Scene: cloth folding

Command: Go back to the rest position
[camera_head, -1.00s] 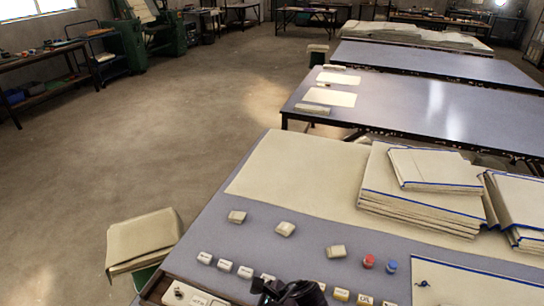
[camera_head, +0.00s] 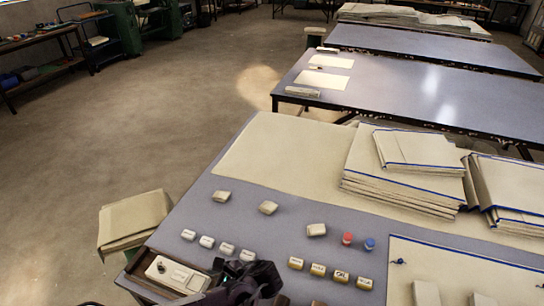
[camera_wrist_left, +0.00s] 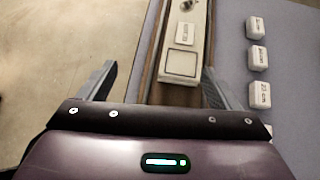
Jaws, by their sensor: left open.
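My left gripper (camera_head: 236,272) shows at the bottom of the head view, over the near left part of the table (camera_head: 196,222). In the left wrist view its two fingers (camera_wrist_left: 160,82) are spread wide with nothing between them. Below and beyond the fingers lies a wooden-edged tray with a white device (camera_head: 176,272), which also shows in the wrist view (camera_wrist_left: 184,62). I cannot tell the exact height of the fingers above it. My right gripper is not in view.
Folded cream cloths with blue edges (camera_head: 412,150) are stacked at the right on a large cream sheet (camera_head: 270,140). Small labelled blocks (camera_head: 207,242) and red and blue pieces (camera_head: 347,238) lie on the table. A cloth-topped stool (camera_head: 134,220) stands at the left; open floor lies beyond.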

